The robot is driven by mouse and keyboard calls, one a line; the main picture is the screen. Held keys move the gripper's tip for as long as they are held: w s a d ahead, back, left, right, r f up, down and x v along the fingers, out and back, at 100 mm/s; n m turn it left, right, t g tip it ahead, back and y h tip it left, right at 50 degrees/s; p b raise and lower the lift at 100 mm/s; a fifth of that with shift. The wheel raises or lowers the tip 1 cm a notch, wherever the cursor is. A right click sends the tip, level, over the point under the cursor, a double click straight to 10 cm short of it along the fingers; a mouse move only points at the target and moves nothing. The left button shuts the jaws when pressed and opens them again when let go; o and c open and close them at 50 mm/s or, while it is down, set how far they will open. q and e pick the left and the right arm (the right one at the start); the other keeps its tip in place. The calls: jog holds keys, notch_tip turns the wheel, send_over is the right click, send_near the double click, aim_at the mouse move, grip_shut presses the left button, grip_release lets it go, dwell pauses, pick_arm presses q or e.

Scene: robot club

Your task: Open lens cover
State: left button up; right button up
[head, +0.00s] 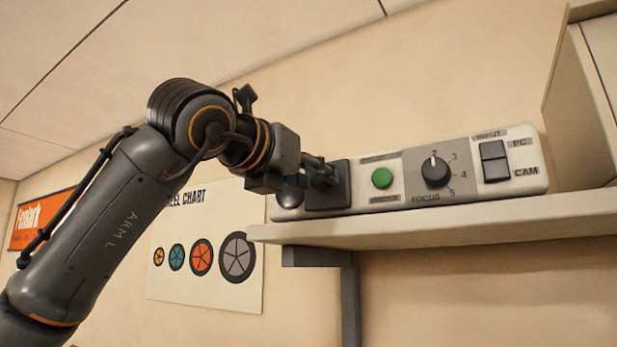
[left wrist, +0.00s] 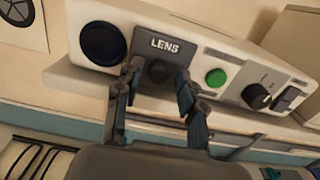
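A white projector-like panel (head: 400,205) sits on a wall shelf. Its dark grey lens cover plate (left wrist: 200,52), marked LENS, has a round dark knob (left wrist: 158,72). A round dark lens (left wrist: 102,43) shows uncovered just left of the plate. In the head view the plate (head: 341,190) is partly behind my left gripper (head: 322,176). In the left wrist view, the two fingers of this gripper (left wrist: 157,80) are apart, one on each side of the knob, with gaps visible. Whether a fingertip touches the plate I cannot tell. My right gripper is not in view.
Right of the plate are a green button (head: 382,178), a focus dial (head: 435,172) and an input switch (head: 494,161). The shelf (head: 450,222) runs beneath, on a dark bracket (head: 349,290). A cabinet (head: 585,110) stands at the right. A wheel chart (head: 205,280) hangs on the wall.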

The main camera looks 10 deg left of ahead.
pick_arm(q)
jog(key=v, duration=1.2)
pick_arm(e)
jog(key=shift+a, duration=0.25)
